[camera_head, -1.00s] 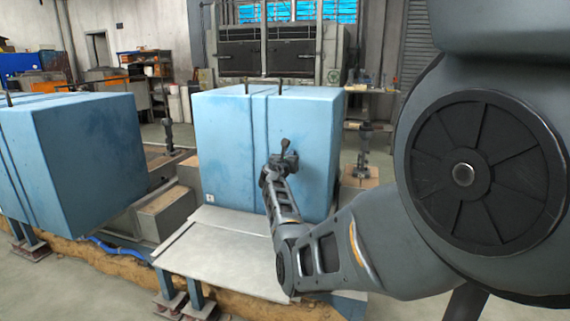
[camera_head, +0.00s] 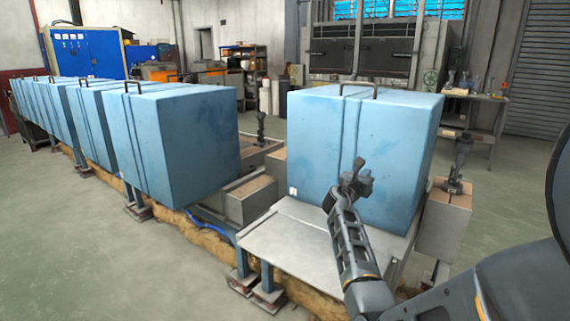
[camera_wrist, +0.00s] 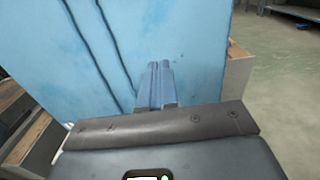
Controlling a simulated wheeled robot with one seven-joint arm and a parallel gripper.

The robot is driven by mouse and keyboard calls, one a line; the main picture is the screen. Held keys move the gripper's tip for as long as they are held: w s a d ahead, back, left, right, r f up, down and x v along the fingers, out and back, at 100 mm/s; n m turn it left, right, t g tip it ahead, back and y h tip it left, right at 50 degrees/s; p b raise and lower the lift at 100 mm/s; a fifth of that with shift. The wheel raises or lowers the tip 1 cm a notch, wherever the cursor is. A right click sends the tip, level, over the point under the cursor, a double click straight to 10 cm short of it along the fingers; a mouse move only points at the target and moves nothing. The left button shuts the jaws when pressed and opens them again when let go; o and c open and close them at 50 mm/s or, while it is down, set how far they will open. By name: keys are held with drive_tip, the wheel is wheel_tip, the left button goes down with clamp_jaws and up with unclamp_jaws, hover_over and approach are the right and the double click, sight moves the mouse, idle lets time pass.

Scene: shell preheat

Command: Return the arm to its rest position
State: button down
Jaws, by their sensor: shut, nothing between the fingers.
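My gripper (camera_head: 357,176) is at the end of my raised arm, in front of the near blue block (camera_head: 310,140) in the head view. In the wrist view the gripper's fingers (camera_wrist: 157,84) lie together, with nothing held, and point toward the blue block face (camera_wrist: 150,40). The block has two dark vertical grooves and a dark handle on top. Whether the fingertips touch the block cannot be told.
A pale metal plate (camera_head: 300,250) lies below my arm, in front of the block. More blue blocks (camera_head: 170,140) stand in a row to the left. A workbench (camera_head: 475,97) and a large oven-like machine (camera_head: 362,50) are behind. Open floor (camera_head: 110,250) lies at the left front.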

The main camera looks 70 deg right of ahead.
drive_tip(key=w+a+f+m+t+y, duration=0.1)
drive_tip(key=w+a+f+t, duration=0.4)
drive_tip(key=a, duration=0.5)
drive_tip(key=w+a+f+t+y, duration=0.25)
drive_tip(key=a+f, duration=0.35)
drive_tip(key=a, duration=0.4)
drive_tip(key=w+a+f+m+t+y, duration=0.1)
drive_tip(key=w+a+f+t, duration=0.4)
drive_tip(key=a, duration=0.6)
drive_tip(key=s+a+r+m+t+y, duration=0.15)
drive_tip(key=s+a+m+y, duration=0.35)
drive_tip(key=a, duration=0.9)
drive_tip(key=s+a+m+t+y, duration=0.1)
drive_tip(key=s+a+t+y, duration=0.4)
drive_tip(key=a, duration=0.9)
drive_tip(key=s+a+r+m+y, duration=0.3)
drive_tip(key=s+a+r+m, duration=0.4)
drive_tip(key=s+r, duration=0.4)
drive_tip(key=shift+a+r, duration=0.4)
drive_tip(key=shift+a, duration=0.25)
